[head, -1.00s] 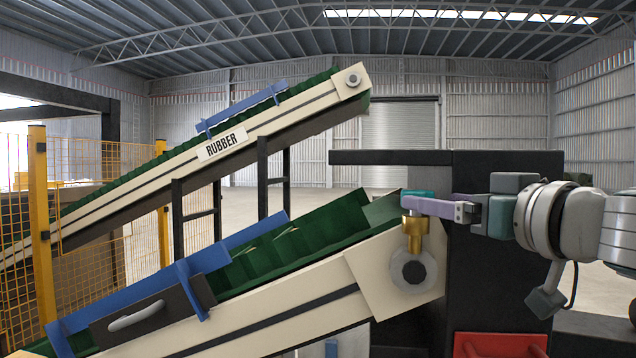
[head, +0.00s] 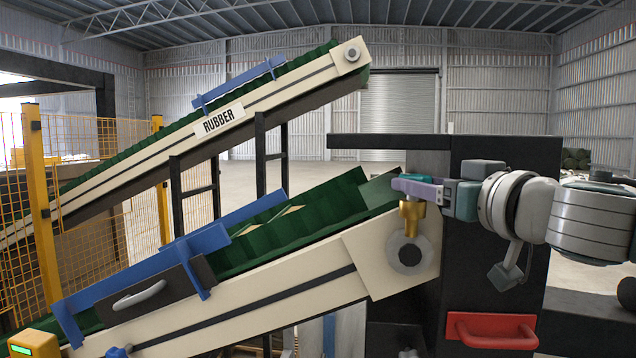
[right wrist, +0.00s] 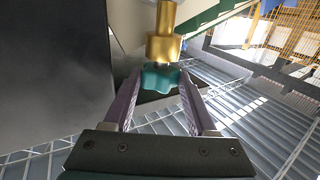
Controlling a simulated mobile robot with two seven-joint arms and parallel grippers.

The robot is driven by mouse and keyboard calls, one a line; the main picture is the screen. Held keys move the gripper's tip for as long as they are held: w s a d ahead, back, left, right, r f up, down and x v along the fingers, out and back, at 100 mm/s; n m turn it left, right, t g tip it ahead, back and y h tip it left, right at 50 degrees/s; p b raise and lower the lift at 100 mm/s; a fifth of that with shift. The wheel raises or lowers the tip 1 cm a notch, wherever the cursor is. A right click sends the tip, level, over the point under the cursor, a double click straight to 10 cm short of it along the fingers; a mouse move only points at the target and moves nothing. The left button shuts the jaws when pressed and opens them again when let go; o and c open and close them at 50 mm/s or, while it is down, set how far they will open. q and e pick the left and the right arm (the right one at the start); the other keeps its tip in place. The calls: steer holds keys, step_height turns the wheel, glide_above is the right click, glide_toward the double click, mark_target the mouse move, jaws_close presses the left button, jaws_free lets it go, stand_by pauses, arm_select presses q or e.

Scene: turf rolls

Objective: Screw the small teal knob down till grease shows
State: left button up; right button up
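The small teal knob (head: 412,176) sits on top of a brass grease cup (head: 411,218) at the upper end of the near conveyor. In the right wrist view the knob (right wrist: 163,78) lies between the two purple fingertips, under the brass body (right wrist: 163,35). My right gripper (head: 418,188) reaches in from the right, and its fingers (right wrist: 161,88) appear to touch the knob on both sides. The near finger hides part of the knob in the head view. No grease can be made out. My left gripper is not in view.
The near conveyor (head: 300,300) has a blue side rail and a green belt. A dark machine frame (head: 500,235) with a red handle (head: 490,330) stands behind and below the gripper. A second conveyor labelled RUBBER (head: 219,119) and yellow fencing are at the left.

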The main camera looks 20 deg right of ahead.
steer(key=c, duration=0.8)
steer(key=shift+a+f+m+h+b, duration=0.1)
steer(key=shift+a+m+h+b, duration=0.05)
steer(key=shift+m+h+b, duration=0.55)
steer(key=shift+a+f+m+h+b, duration=0.15)
steer(key=shift+m+h+b, duration=0.2)
steer(key=shift+h, duration=0.55)
steer(key=m+g+h+b, duration=0.2)
steer(key=m+h+b, duration=0.1)
steer(key=b, duration=0.1)
steer(key=m+g+h+b, duration=0.3)
steer(key=h+b, duration=0.1)
steer(key=b, duration=0.1)
steer(key=w+a+m+g+h+b, duration=0.1)
steer(key=m+g+h+b, duration=0.2)
steer(key=h+b, duration=0.1)
steer(key=shift+a+r+b, duration=0.1)
steer(key=shift+r+b, duration=0.1)
steer(key=shift+b, duration=0.5)
